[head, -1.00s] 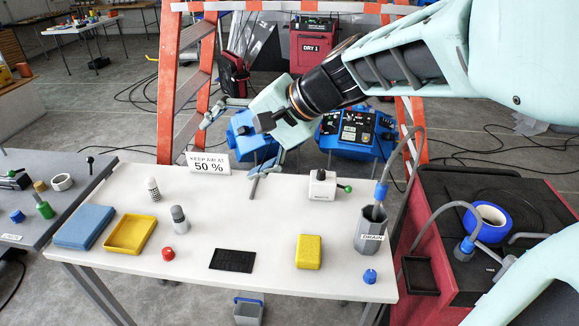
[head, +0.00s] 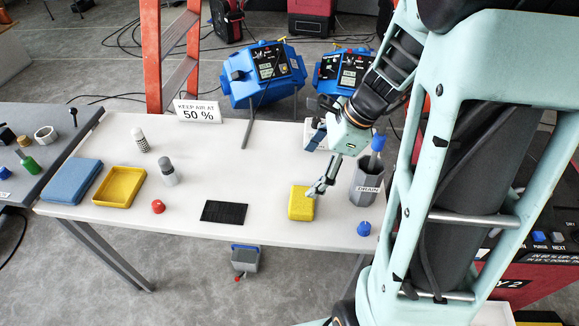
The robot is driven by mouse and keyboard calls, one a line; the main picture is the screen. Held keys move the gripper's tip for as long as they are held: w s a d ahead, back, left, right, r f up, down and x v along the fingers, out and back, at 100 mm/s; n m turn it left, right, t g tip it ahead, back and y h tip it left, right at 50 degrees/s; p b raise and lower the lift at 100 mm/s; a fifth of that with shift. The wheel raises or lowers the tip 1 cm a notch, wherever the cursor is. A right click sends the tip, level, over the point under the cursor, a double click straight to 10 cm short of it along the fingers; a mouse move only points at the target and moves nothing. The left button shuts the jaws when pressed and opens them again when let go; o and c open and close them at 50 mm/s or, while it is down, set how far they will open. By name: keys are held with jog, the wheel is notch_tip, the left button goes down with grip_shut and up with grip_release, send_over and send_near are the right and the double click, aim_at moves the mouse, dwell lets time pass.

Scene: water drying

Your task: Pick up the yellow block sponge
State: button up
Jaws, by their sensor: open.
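The yellow block sponge (head: 299,204) stands on the white table, right of the black mat, in the head view. My gripper (head: 318,188) is open, with its fingers at the right side of the sponge. One finger overlaps the sponge's right edge in the picture. I cannot tell whether it touches. The sponge's right edge is partly hidden by the finger.
A grey drain container (head: 366,183) and a blue cap (head: 364,228) stand right of the sponge. The black mat (head: 223,212), red cap (head: 158,206), yellow tray (head: 120,186) and blue block (head: 72,181) lie to the left. A sign (head: 198,111) stands at the back edge.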

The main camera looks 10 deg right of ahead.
aim_at(303, 198)
jog(key=shift+m+g, duration=0.3)
jog(key=shift+m, duration=0.4)
jog(key=f, duration=0.4)
jog(key=s+f+b, duration=0.1)
jog(key=f, duration=0.1)
jog(key=shift+a+f, duration=0.1)
jog(key=shift+f, duration=0.1)
jog(key=b+x, duration=0.1)
jog(key=x, duration=0.4)
jog(key=shift+w+f, duration=0.15)
jog(key=shift+f, duration=0.25)
jog(key=c, duration=1.1)
jog(key=shift+o, duration=0.2)
jog(key=shift+r, duration=0.1)
